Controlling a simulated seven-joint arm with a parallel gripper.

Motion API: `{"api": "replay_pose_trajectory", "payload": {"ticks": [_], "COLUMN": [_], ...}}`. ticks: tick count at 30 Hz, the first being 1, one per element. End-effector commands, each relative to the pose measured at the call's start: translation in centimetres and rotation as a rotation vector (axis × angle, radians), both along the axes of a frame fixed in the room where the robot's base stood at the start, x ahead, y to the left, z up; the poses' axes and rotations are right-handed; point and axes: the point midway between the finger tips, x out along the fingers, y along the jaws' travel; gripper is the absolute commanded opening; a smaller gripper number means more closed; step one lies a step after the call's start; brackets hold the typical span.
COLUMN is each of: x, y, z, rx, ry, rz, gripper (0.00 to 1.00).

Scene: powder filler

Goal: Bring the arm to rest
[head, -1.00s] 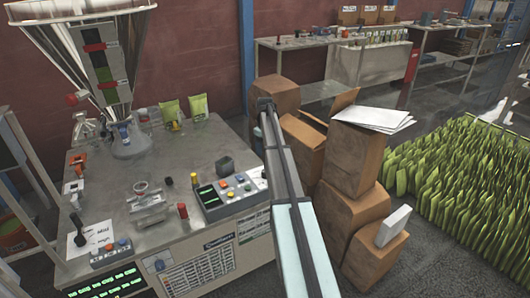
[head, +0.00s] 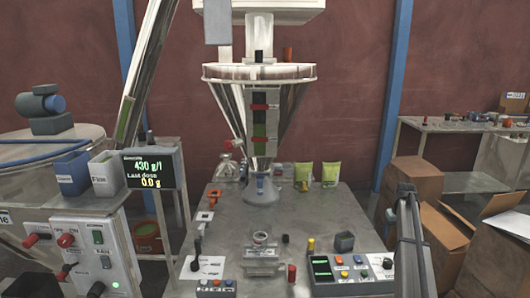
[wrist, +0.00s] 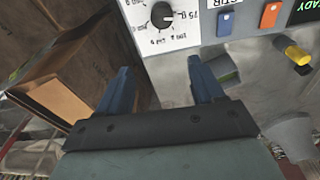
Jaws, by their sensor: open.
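My gripper (wrist: 160,92) shows in the wrist view with its two blue fingers apart and nothing between them. Past the fingers are a control panel with a black dial (wrist: 162,14) and a cardboard box (wrist: 70,60) at the left. In the head view my arm (head: 411,245) rises at the right, beside the control box (head: 352,272) at the table's right front. The gripper itself cannot be made out in the head view.
The powder filler's hopper (head: 260,100) stands over the grey table (head: 330,215). Cardboard boxes (head: 415,190) stack close to my arm at the right. A display (head: 152,168) stands left.

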Motion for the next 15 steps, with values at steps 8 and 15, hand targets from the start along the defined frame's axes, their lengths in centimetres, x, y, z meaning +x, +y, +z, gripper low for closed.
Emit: {"api": "replay_pose_trajectory", "payload": {"ticks": [8,15], "x": [-5.5,-11.1], "y": [2.4,6.0], "z": [-2.7,-9.8], "rx": [-0.005,0.017], "ry": [-0.085,-0.061], "rz": [-0.191,-0.262], "gripper": [0.67,0.67]}}
